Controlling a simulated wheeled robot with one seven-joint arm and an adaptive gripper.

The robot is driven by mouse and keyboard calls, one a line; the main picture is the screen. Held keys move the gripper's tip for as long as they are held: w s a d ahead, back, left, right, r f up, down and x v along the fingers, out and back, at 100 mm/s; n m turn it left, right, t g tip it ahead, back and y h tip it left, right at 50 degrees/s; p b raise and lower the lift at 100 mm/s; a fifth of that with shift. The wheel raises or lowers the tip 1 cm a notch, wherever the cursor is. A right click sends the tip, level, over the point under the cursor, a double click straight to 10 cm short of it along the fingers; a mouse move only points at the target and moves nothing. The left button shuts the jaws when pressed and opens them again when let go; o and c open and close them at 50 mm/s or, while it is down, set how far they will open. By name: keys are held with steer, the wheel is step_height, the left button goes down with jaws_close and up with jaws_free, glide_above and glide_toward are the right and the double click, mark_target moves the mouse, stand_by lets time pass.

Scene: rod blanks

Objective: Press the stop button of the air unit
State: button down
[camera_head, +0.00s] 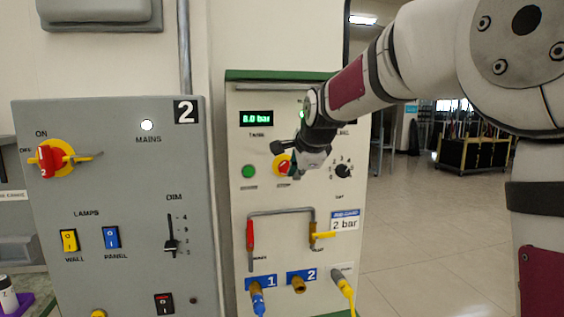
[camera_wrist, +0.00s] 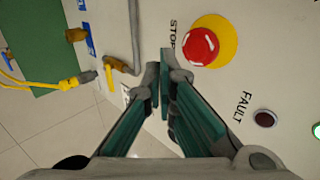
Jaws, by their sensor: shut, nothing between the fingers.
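The air unit (camera_head: 238,215) is a cream panel with a green top edge; its display reads 8.0 bar. Its stop button is a red mushroom head on a yellow disc (camera_head: 280,165), partly hidden behind my gripper (camera_head: 298,170). In the wrist view the red stop button (camera_wrist: 200,46) shows fully, at the upper right, next to the printed word STOP. My gripper (camera_wrist: 166,78) is shut and empty. Its fingertips are just below and left of the button in that view, over the bare panel. I cannot tell whether they touch the panel.
A green button (camera_head: 249,171) sits left of the stop button. A dark FAULT lamp (camera_wrist: 264,118) and a rotary knob (camera_head: 343,171) are nearby. Handles, numbered outlets and a yellow hose (camera_head: 345,287) lie below. A grey switch panel (camera_head: 130,200) stands left; open floor lies right.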

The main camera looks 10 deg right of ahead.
mark_target(286, 168)
steer(key=w, duration=0.3)
steer(key=shift+w+r, duration=0.1)
steer(key=shift+r, duration=0.05)
stand_by(0.3)
